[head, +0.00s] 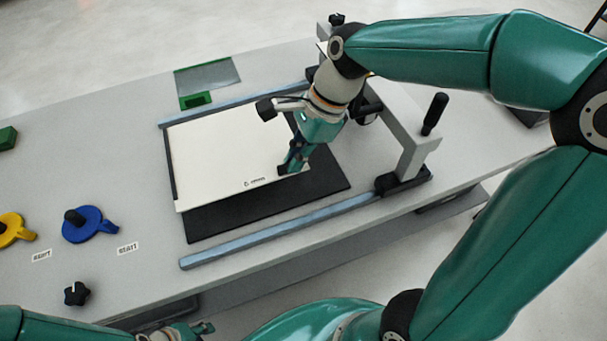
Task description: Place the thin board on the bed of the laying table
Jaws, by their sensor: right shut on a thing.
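The thin board (220,155), a pale white panel with a small dark logo near its front edge, is over the black bed (270,211) of the laying table. A strip of bed shows along its front and right, and the board sits toward the back left. Whether it touches the bed or hangs just above it, I cannot tell. My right gripper (290,169) points down at the board's right end and is shut on it. My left gripper (203,328) is partly in view at the bottom edge, away from the board; its jaws are unclear.
Grey rails (275,232) run along the bed's front and back. A grey gantry (405,142) with a black handle (434,114) stands to the right, close to my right arm. A blue disc (88,225), yellow disc (10,230) and black knob (76,294) lie left.

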